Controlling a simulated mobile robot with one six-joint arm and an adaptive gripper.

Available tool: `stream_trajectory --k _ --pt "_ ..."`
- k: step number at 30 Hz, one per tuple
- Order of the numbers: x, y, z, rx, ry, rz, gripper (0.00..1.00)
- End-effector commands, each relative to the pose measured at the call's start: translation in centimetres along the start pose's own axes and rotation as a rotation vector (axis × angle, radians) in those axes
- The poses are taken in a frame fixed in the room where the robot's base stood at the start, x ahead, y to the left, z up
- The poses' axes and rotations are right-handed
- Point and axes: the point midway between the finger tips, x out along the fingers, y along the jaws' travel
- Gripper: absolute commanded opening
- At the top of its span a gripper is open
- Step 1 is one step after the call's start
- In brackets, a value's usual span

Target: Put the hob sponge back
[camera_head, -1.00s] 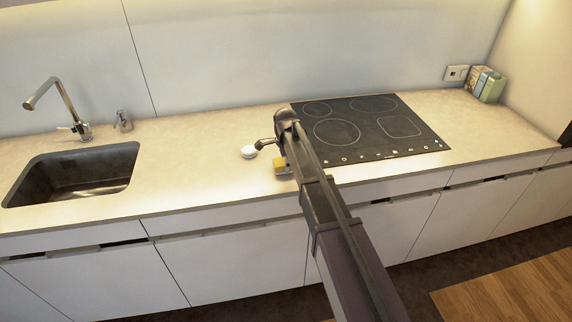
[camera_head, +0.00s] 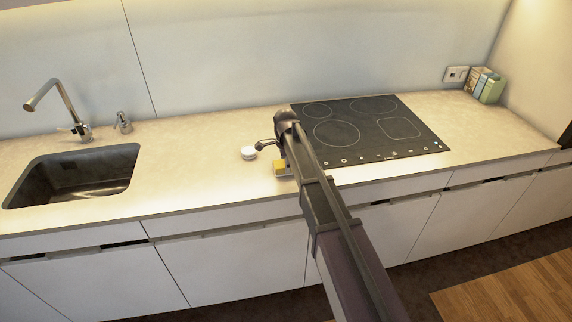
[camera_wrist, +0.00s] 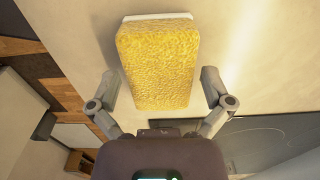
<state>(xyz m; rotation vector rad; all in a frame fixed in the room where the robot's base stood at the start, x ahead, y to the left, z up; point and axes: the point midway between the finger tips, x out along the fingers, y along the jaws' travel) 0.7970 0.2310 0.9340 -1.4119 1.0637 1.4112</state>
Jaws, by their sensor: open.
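The hob sponge (camera_wrist: 158,62) is a yellow, rough-surfaced block with a white edge at its far end in the wrist view. In the head view a small part of the yellow sponge (camera_head: 280,167) shows on the counter just left of the hob, partly hidden by my arm. My gripper (camera_wrist: 159,88) is open, with one finger on each side of the near part of the sponge. Gaps show between the fingers and the sponge. The black hob (camera_head: 370,128) lies to the right of the sponge.
Boxes (camera_head: 485,85) stand in the back right corner. The counter between sink and hob is mostly clear.

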Motion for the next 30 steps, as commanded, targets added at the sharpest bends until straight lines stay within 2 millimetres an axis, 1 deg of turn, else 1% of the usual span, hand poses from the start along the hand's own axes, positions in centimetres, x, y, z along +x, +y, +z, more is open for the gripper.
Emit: stream_trajectory --k 1,30 --pt "-0.5 0.0 0.0 0.0 0.0 0.0 1.0" --pt "-8.6 0.0 0.1 -0.001 0.0 0.0 1.0"
